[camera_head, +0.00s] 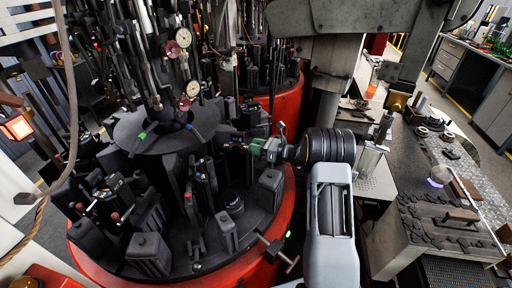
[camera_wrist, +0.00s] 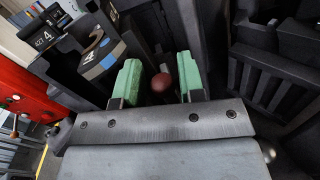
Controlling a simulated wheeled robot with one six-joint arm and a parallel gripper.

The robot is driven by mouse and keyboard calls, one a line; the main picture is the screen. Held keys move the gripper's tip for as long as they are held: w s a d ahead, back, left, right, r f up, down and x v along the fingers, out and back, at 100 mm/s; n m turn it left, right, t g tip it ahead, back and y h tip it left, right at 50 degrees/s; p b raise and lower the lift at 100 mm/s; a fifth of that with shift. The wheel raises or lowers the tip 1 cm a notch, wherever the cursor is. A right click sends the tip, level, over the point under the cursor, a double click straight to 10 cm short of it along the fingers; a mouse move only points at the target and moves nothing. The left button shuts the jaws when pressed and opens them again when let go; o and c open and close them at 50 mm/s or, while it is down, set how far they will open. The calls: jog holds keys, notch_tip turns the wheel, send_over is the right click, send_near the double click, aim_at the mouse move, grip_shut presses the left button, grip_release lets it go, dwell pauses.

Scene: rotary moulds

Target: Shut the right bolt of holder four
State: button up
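In the wrist view, a dark red round knob (camera_wrist: 163,83) shows between the two green finger pads of my gripper (camera_wrist: 160,82). The pads stand apart, with a gap on each side of the knob. I cannot tell how deep the knob lies between them. The rod behind the knob and its bolt position are hidden or too dark to tell. Holder four (camera_wrist: 92,55) is a black part with a "4" on its blue-and-orange-edged face, left of the fingers. In the head view, my gripper (camera_head: 262,147) reaches left over the far right side of the round mould table; the knob is not clear there.
The round table has a red rim (camera_head: 275,270) and carries several black moulds (camera_head: 148,252) and upright rods. A black tag (camera_wrist: 45,37) reading 4 stands left in the wrist view. Dark ribbed blocks (camera_wrist: 270,65) crowd the right. A workbench (camera_head: 440,235) stands right of my arm.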

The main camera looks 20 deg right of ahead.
jog(key=shift+o, duration=0.7)
jog(key=shift+d, duration=0.25)
jog(key=shift+s+d+f, duration=0.1)
jog(key=shift+d, duration=0.1)
jog(key=b+v, duration=0.3)
jog(key=v, duration=1)
jog(key=shift+s+b, duration=0.2)
jog(key=shift+b, duration=0.2)
